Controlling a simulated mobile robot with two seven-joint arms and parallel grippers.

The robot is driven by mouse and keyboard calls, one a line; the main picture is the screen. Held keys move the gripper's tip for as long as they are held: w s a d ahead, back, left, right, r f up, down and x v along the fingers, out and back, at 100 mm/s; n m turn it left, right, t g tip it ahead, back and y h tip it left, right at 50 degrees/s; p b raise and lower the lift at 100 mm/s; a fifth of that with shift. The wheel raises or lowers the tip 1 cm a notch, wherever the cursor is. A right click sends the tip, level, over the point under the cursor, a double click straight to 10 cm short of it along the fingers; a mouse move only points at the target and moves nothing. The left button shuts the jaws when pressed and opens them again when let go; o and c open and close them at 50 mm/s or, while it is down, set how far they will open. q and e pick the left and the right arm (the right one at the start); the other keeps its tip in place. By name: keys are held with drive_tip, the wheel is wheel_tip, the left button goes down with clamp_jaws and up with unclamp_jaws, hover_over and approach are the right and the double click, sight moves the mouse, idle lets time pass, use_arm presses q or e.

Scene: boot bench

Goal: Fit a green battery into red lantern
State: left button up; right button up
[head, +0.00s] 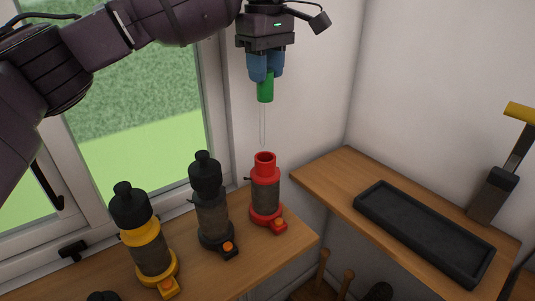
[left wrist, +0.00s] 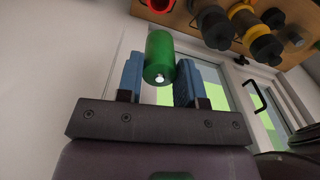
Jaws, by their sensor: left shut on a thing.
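The green battery (head: 265,90) hangs upright below my left gripper (head: 265,72). The gripper's blue fingers are shut on its upper part. In the left wrist view the battery (left wrist: 160,58) sits between the fingers of my left gripper (left wrist: 160,78), with a shiny contact on its near end. The red lantern (head: 265,190) stands on the wooden bench with its top open and no cap on it. The battery is above the lantern's opening, clear of it. In the left wrist view the red lantern (left wrist: 158,5) shows only partly at the top edge. My right gripper is not in view.
A black-capped dark lantern (head: 212,215) and a yellow lantern (head: 150,250) stand left of the red one. A black tray (head: 425,230) lies on the right-hand shelf, near a yellow-handled tool (head: 500,170). A window is behind the bench at left.

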use_arm(q)
wheel_tip(320, 180, down, 17)
drive_tip(key=shift+w+a+r+p, duration=0.1)
drive_tip(key=shift+r+p, duration=0.05)
drive_tip(key=shift+p, duration=0.5)
drive_tip(key=shift+f, duration=0.25)
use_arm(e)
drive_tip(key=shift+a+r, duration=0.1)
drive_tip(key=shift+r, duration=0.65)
use_arm(q)
drive_tip(key=shift+f, duration=0.15)
drive_tip(key=o, duration=0.9)
drive_tip(key=shift+c, duration=0.2)
drive_tip(key=shift+o, duration=0.6)
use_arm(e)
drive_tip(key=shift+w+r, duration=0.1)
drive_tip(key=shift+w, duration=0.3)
